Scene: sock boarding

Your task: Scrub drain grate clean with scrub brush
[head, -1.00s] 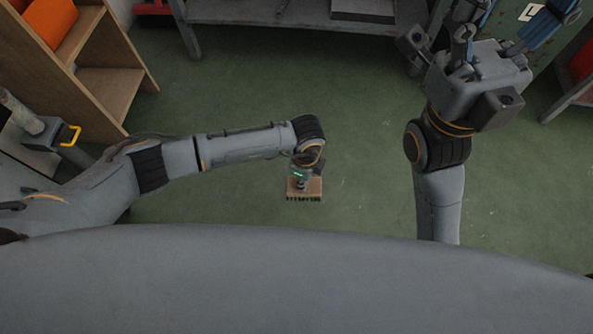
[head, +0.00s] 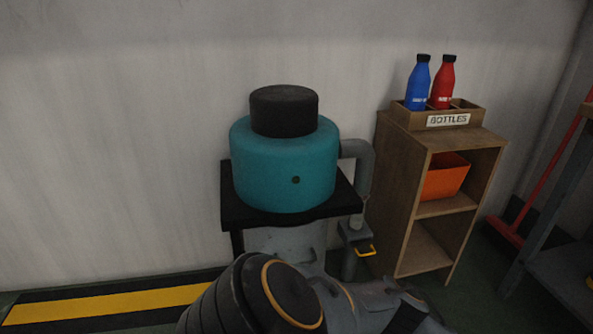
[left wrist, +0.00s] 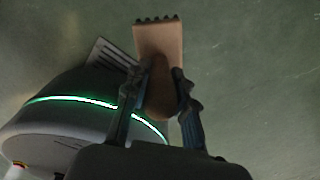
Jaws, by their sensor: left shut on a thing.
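The scrub brush (left wrist: 158,40) has a flat tan wooden body and dark bristles along its far edge. In the left wrist view my left gripper (left wrist: 159,78) is shut on its narrower handle end. A pale slotted piece that looks like the drain grate (left wrist: 107,54) shows on the floor to the left of the brush, partly hidden by my base. The brush appears apart from it. My right gripper is in neither current view, and the head view does not show the brush or the grate.
In the head view a teal drum with a black lid (head: 284,165) stands on a black stand by the wall. Right of it is a wooden shelf (head: 424,255) with an orange bin (head: 445,176) and a bottle box (head: 447,121). Green floor (left wrist: 260,60) is open right of the brush.

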